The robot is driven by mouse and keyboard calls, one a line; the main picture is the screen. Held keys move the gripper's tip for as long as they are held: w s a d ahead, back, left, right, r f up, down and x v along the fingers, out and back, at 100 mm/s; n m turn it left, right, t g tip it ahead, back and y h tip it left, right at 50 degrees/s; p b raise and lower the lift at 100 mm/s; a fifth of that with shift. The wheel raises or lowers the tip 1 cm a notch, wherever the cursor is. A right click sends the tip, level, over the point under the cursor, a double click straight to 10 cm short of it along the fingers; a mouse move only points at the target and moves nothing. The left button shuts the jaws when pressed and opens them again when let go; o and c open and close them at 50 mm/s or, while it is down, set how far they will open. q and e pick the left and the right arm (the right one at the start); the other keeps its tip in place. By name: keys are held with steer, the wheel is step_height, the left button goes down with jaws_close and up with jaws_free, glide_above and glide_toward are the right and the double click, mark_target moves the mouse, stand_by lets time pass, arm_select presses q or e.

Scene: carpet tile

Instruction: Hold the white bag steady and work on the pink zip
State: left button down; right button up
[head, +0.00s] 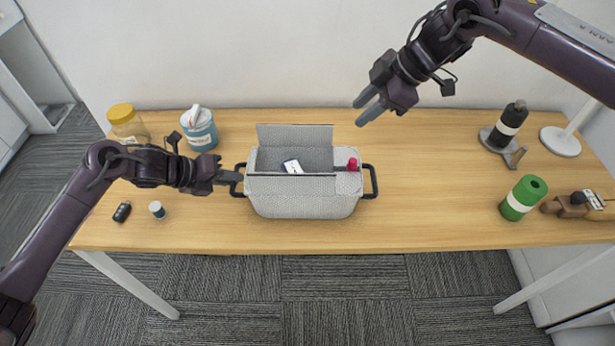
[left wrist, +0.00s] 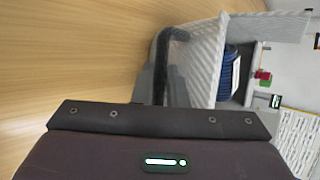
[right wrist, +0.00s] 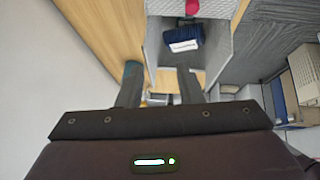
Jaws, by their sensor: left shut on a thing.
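The white bag (head: 305,203) stands upright near the middle of the table, its lid flap raised at the back and its top open. The pink zip (head: 352,164) pull sits at the right end of the opening; it also shows at the top of the right wrist view (right wrist: 192,7). My left gripper (head: 236,178) is shut on the bag's left black handle (left wrist: 168,50). My right gripper (head: 366,105) is open and empty, above and behind the bag's right side, clear of the zip. A dark blue item with a white label (right wrist: 183,43) lies inside the bag.
Left on the table (head: 430,215) are a yellow-lidded jar (head: 126,124), a blue-and-white tub (head: 199,130), a small jar (head: 157,210) and a black fob (head: 122,212).

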mark_target(353, 160)
steer(key=shift+m+g+h, duration=0.4)
steer(key=shift+g+h, duration=0.2)
steer(key=shift+g, duration=0.1)
steer(key=shift+s+a+f, duration=0.15)
steer(key=shift+s+f, duration=0.35)
steer(key=shift+f, duration=1.3)
steer(key=shift+s+a+f, duration=0.15)
steer(key=shift+s+f, duration=0.4)
steer(key=shift+f, duration=1.3)
steer(key=shift+s+a+f, duration=0.15)
steer(key=shift+s+f, duration=0.35)
steer(key=shift+f, duration=1.3)
steer(key=c, duration=0.7)
